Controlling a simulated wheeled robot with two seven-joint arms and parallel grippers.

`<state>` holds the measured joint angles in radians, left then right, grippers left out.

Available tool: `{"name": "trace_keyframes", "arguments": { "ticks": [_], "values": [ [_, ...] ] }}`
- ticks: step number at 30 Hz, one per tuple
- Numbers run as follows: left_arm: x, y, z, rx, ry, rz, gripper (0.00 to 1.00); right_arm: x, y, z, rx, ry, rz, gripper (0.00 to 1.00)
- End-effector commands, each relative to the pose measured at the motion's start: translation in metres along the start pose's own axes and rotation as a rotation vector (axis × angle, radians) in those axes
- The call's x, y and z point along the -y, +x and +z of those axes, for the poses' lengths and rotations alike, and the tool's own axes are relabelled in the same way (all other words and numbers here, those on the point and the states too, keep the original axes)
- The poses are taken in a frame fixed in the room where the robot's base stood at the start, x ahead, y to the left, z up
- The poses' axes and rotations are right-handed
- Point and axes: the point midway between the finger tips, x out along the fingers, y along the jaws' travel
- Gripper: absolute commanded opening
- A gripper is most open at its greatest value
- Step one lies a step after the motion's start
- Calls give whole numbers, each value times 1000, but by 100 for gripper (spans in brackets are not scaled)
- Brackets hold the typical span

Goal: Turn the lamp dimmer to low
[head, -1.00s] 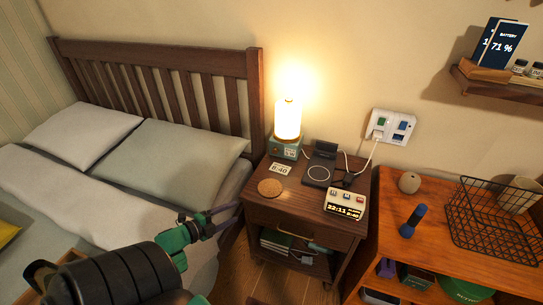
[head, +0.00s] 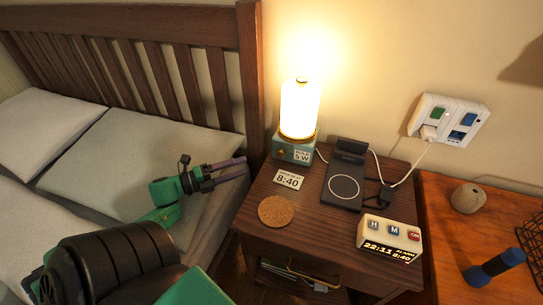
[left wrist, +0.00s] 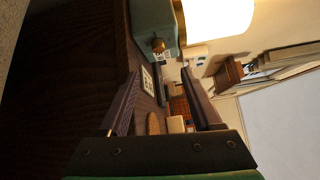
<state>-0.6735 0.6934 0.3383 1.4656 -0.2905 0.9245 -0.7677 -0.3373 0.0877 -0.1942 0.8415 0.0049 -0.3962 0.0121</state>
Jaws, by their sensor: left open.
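The lit lamp (head: 300,108) stands at the back left of the nightstand (head: 250,217), with a bright white shade on a teal base (head: 293,150). A small brass knob (head: 281,153) is on the base's front, beside a "BULB 5 W" label. The left wrist view shows the knob (left wrist: 158,45) beyond the fingertips, with the lamp turned sideways. My left gripper (head: 246,168) is open and empty, its fingers pointing right at the nightstand's left side, apart from the lamp. My right gripper is not in view.
On the nightstand are an "8:40" card (head: 289,181), a cork coaster (head: 278,211), a black charging stand (head: 345,183) and a clock (head: 389,238). The bed headboard (head: 215,75) is behind my left gripper. An orange cabinet (head: 450,235) stands at right.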

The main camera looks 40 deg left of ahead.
Motion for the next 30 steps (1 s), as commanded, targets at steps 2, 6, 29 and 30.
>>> {"name": "trace_keyframes", "arguments": {
  "ticks": [2,6,29,30],
  "values": [
    [-6,2,-1,0,0,0,66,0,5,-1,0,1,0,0],
    [-3,18,0,-1,1,-3,66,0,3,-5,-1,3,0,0],
    [-4,120,0,1,-1,1,62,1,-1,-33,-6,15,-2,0],
    [-4,120,0,1,-1,1,47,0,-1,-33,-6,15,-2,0]
  ]
}}
